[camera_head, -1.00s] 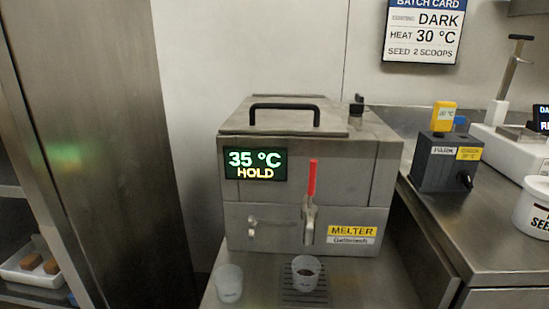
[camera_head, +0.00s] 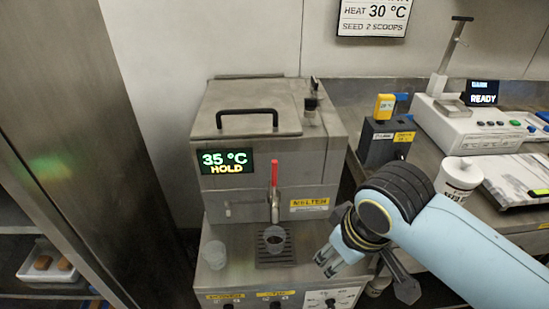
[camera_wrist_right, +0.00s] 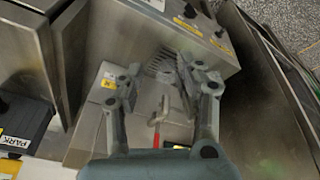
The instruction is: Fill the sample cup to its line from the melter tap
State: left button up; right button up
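The melter (camera_head: 325,165) is a steel box reading 35 °C HOLD. Its tap has a red lever (camera_head: 274,174), standing upright; the lever also shows in the wrist view (camera_wrist_right: 156,140). A clear cup (camera_head: 274,234) stands upright on the drip grate below the tap. Something dark shows low in it; I cannot tell its level or see a line. A second translucent cup (camera_head: 214,254) stands to its left. My right gripper (camera_head: 326,264) is right of the grate, apart from the cups. My left gripper is out of view.
A steel cabinet (camera_head: 80,130) closes off the left side. On the right bench stand a dark block with a yellow-topped device (camera_head: 384,107), a white tub (camera_head: 458,179) and a scale-like machine reading READY (camera_head: 470,130). Labelled controls (camera_head: 275,304) line the melter's front edge.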

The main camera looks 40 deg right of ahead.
jog(key=w+r+m+p, duration=0.2)
jog(key=w+r, duration=0.2)
jog(key=r, duration=0.3)
notch_tip(320, 180, up, 7)
jog(key=m+g+y, duration=0.1)
jog(key=m+g, duration=0.2)
jog(key=m, duration=0.4)
send_over(274, 181)
jog(key=shift+w+d+f+p, duration=0.2)
jog(key=shift+d+p, duration=0.1)
pick_arm(q)
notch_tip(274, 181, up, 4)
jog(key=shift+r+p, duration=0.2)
jog(key=shift+p, duration=0.1)
pick_arm(e)
notch_tip(274, 181, down, 10)
jog(key=shift+f, duration=0.25)
grip_shut()
jog(key=shift+w, duration=0.1)
